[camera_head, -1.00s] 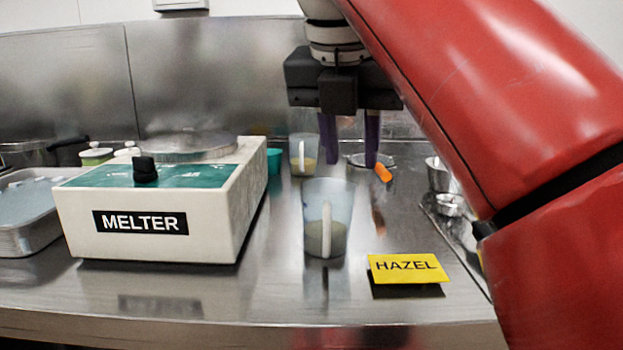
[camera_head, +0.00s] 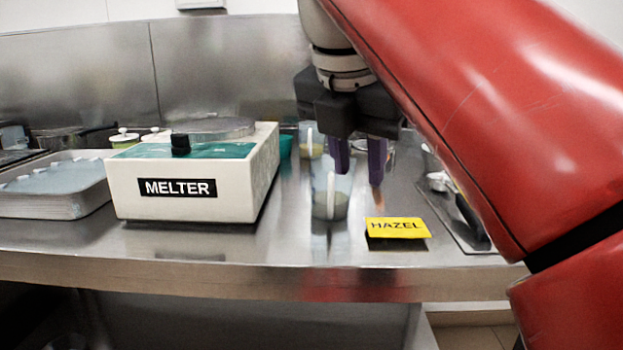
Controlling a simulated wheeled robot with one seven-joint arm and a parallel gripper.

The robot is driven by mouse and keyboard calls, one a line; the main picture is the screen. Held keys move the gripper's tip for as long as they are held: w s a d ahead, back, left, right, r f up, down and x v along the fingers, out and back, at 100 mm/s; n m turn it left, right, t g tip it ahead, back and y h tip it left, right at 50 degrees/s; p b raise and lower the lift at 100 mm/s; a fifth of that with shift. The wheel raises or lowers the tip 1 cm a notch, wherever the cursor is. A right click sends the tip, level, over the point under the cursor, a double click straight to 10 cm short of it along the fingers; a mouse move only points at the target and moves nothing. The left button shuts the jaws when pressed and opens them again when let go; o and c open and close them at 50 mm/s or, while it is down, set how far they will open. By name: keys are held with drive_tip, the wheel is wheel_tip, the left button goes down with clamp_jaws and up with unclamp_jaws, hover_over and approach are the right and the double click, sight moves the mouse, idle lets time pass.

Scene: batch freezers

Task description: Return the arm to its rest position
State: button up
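My gripper (camera_head: 358,165) hangs from my red arm with its two purple fingers pointing down. The fingers are apart with nothing visible between them. It is above the counter, in front of or over the clear jug (camera_head: 328,203), whose upper part the left finger partly covers. I cannot tell whether they touch. The jug stands upright with some contents at its bottom. A yellow HAZEL card (camera_head: 397,228) stands to the right of the jug.
A white MELTER box (camera_head: 180,203) with a green top stands left on the steel counter (camera_head: 270,262). A tray (camera_head: 50,207) is at the far left. A second jug (camera_head: 306,135) stands behind. A metal tray (camera_head: 450,222) with small items lies right, partly behind my arm.

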drive_tip(key=s+d+f+m, duration=0.3)
drive_tip(key=f+m, duration=0.6)
drive_tip(key=f, duration=0.1)
drive_tip(key=s+d+f+m+y, duration=0.1)
drive_tip(key=s+d+f+m, duration=0.2)
drive_tip(key=f+m, duration=0.7)
drive_tip(key=s+d+f+m+t, duration=0.1)
drive_tip(key=s+d+f+m, duration=0.2)
drive_tip(key=f+m, duration=0.6)
wheel_tip(320, 180, down, 3)
drive_tip(key=shift+d+r+m+y, duration=0.1)
drive_tip(key=shift+d+m+y, duration=0.3)
drive_tip(key=shift+d, duration=0.15)
